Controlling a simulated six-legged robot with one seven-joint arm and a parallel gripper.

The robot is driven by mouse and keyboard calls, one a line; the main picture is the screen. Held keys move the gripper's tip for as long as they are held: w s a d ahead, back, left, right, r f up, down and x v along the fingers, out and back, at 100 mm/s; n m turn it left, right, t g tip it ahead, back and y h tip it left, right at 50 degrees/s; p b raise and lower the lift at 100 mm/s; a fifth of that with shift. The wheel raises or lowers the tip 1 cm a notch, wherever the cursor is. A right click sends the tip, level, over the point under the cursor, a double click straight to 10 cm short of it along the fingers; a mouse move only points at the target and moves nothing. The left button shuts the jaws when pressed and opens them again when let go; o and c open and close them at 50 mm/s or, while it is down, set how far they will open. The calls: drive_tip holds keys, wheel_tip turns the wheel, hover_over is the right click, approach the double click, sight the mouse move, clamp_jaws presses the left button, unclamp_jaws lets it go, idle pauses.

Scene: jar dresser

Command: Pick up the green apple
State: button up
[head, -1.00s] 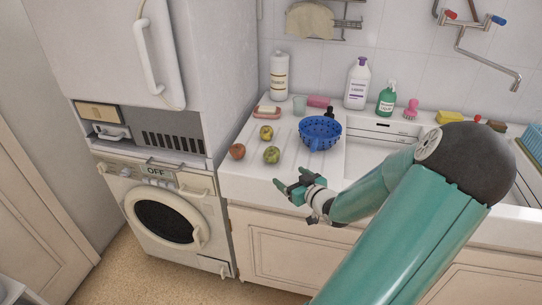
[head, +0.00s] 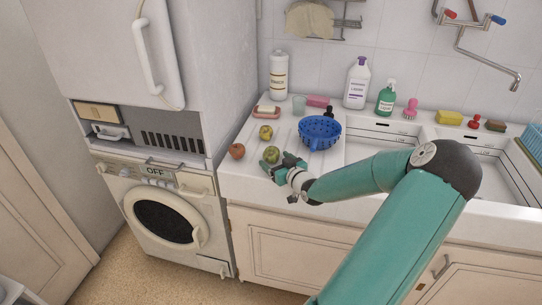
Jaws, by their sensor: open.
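The green apple (head: 271,153) sits on the white ribbed drainboard, near its front edge. A yellowish-green apple (head: 265,133) lies behind it, and a reddish-brown fruit (head: 237,151) lies to its left. My gripper (head: 268,163) is open and empty, with its fingertips at the near side of the green apple. The fingers overlap the apple's lower edge in the picture. I cannot tell whether they touch it.
A blue colander (head: 320,132) stands just right of the apples, close to my gripper. A soap dish (head: 266,112), a glass (head: 299,104) and bottles stand behind. The sink basin (head: 385,135) opens to the right.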

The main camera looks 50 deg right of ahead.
drive_tip(key=shift+x, duration=1.1)
drive_tip(key=shift+c, duration=0.2)
drive_tip(key=c, duration=1.1)
drive_tip(key=shift+o, duration=0.2)
drive_tip(key=shift+r, duration=0.2)
